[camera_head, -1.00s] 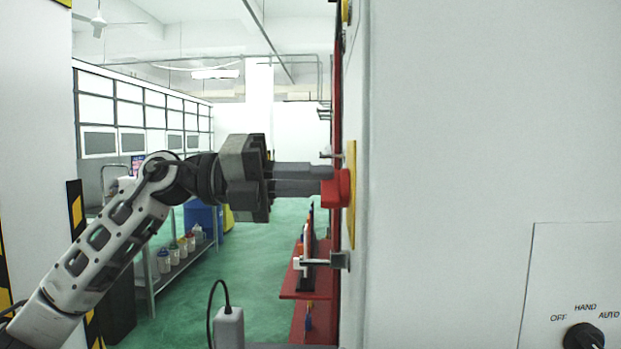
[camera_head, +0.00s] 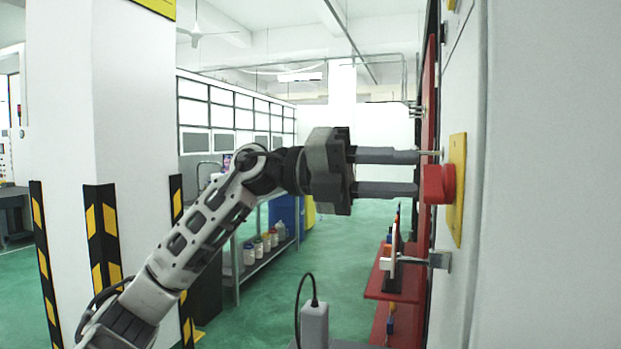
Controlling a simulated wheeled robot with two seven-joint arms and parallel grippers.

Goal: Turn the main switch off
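The main switch (camera_head: 436,184) is a red knob on a yellow plate (camera_head: 457,190), fixed to the side of a white cabinet (camera_head: 550,180) at the right. My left gripper (camera_head: 418,172) reaches in from the left with its two fingers parallel and spread apart. Its fingertips are just left of the red knob, the lower one close to it; I cannot tell whether it touches. Nothing shows between the fingers. The exact angle of the knob is hard to tell from this side view. My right gripper is not in view.
A metal latch handle (camera_head: 428,260) sticks out below the switch. Red shelves (camera_head: 395,288) stand behind along the cabinet line. A white pillar (camera_head: 135,120) with striped guards is at left. A shelf with several bottles (camera_head: 262,246) stands behind the arm. Green floor is open between.

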